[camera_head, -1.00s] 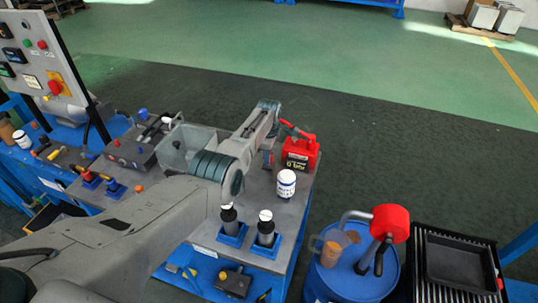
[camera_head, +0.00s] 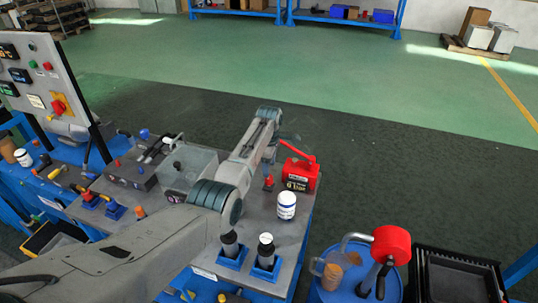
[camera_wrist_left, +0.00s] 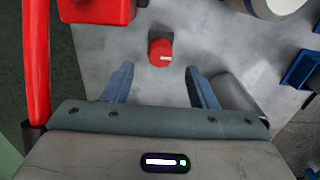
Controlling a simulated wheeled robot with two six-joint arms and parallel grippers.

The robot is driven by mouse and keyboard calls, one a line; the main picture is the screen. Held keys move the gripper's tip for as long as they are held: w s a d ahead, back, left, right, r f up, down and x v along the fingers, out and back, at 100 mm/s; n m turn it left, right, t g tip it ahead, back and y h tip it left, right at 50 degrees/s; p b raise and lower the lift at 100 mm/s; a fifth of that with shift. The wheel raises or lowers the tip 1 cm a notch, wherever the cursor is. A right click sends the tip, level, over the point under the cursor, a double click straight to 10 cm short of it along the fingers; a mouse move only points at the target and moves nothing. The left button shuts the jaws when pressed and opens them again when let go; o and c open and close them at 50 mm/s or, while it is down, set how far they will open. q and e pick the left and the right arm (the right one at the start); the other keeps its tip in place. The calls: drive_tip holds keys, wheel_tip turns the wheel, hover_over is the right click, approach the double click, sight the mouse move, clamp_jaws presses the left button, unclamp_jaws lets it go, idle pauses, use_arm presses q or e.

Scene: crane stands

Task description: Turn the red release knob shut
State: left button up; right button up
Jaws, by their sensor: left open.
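The red release knob (camera_wrist_left: 161,52) has a white mark on its round face and a dark base on the grey metal top. It also shows small in the head view (camera_head: 268,182), just below my left gripper's end. In the wrist view my left gripper (camera_wrist_left: 160,68) is open and empty, and its two blue-grey fingers point toward the knob. The knob lies just beyond the fingertips, between their lines, and I see no contact. In the head view the left hand is seen from behind and the fingers are mostly hidden. My right gripper is out of view.
A white jar (camera_head: 286,206) and dark bottles in blue holders (camera_head: 265,252) are nearer. A blue drum (camera_head: 330,290) stands at the lower right.

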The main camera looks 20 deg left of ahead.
use_arm(q)
drive_tip(key=shift+r+b, duration=0.45)
drive_tip(key=shift+r, duration=2.2)
